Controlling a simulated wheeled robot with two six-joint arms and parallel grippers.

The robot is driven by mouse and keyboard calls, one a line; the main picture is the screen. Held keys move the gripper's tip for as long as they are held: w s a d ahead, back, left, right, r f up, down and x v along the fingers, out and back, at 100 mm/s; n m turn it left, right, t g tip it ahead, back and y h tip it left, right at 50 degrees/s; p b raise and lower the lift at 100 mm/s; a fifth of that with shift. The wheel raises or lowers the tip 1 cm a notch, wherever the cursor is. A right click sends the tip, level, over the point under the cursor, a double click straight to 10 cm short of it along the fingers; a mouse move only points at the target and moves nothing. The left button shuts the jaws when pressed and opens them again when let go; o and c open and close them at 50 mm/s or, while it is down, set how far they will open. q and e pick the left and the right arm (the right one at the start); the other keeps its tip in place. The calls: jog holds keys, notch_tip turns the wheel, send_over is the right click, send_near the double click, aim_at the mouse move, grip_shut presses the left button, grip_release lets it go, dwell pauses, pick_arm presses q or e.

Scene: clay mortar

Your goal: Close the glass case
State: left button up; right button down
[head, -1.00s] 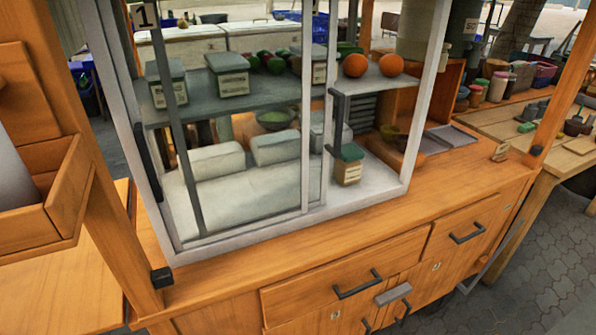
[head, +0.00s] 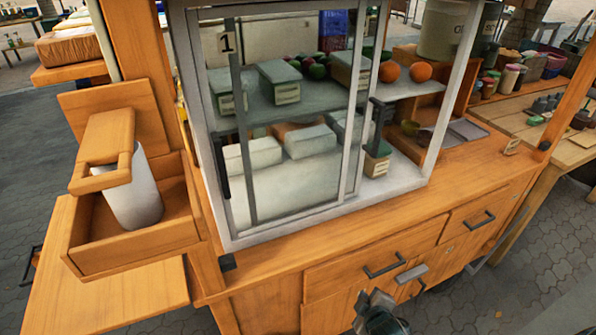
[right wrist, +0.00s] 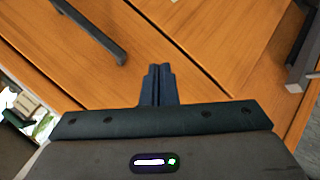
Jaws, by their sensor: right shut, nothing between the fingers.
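The glass case (head: 330,212) stands on the wooden cart counter in the head view, with a white frame and shelves inside. Its glass panes cover the left and middle. The right part of the front looks uncovered. A dark upright handle (head: 379,125) is at the right edge of the panes, and another (head: 222,165) is at the left. My right gripper (head: 372,302) is low at the bottom edge of the head view, in front of the cabinet and well below the case. In the right wrist view the right gripper (right wrist: 158,82) is shut and empty before wooden fronts. My left gripper is out of view.
Below the counter are drawers with dark handles (head: 384,267) and a grey handle (head: 411,274). A wooden box (head: 130,248) with a white roll (head: 135,195) hangs at the left. Oranges (head: 421,72) and cartons sit inside the case. Paved floor is free at lower right.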

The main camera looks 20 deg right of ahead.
jog(key=w+a+r+n+t+p, duration=0.1)
jog(key=w+r+n+t+p, duration=0.25)
jog(key=r, duration=1.35)
jog(key=w+r+n+t+p, duration=0.2)
jog(key=r+n+t+p, duration=0.25)
jog(key=r, duration=1.15)
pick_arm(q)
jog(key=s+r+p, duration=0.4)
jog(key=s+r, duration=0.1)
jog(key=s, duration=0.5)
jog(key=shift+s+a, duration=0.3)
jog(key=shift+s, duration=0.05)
pick_arm(e)
jog(key=w+d, duration=0.5)
jog(key=w, duration=0.4)
jog(key=shift+w+d, duration=0.2)
jog(key=shift+w, duration=0.1)
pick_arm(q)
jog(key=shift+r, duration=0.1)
pick_arm(e)
jog(key=shift+f, duration=0.1)
